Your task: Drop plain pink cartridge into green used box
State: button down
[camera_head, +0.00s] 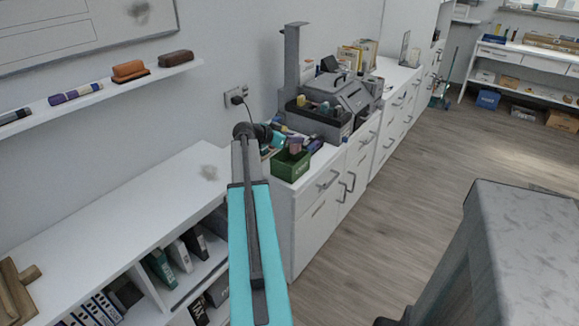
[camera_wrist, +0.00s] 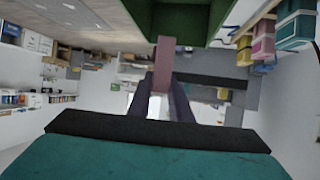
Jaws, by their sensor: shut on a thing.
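The pink cartridge (camera_wrist: 163,60) is held upright between the two dark fingers of my gripper (camera_wrist: 162,84) in the wrist view. In the head view the cartridge (camera_head: 295,145) shows small, over the green box (camera_head: 290,168). The green box stands on the near end of the white cabinet top, and its open inside looks dark. In the wrist view the box (camera_wrist: 188,38) fills the top middle, and the cartridge's end overlaps its edge. My gripper (camera_head: 285,142) is shut on the cartridge; its fingers are small and partly hidden in the head view.
Yellow (camera_wrist: 244,50), pink (camera_wrist: 263,42) and teal (camera_wrist: 295,30) items stand close beside the green box. A white shelf unit (camera_head: 130,210) lies at left. A wall socket (camera_head: 236,98) is above.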

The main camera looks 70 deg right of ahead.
aim_at(291, 146)
jog(key=shift+f, duration=2)
jog(key=c, duration=1.5)
grip_release()
jog(key=shift+c, duration=0.2)
jog(key=b+v, duration=0.1)
jog(key=v, duration=1.3)
jog(key=shift+b, duration=0.3)
jog(key=shift+s+d, duration=0.1)
jog(key=shift+s, duration=0.1)
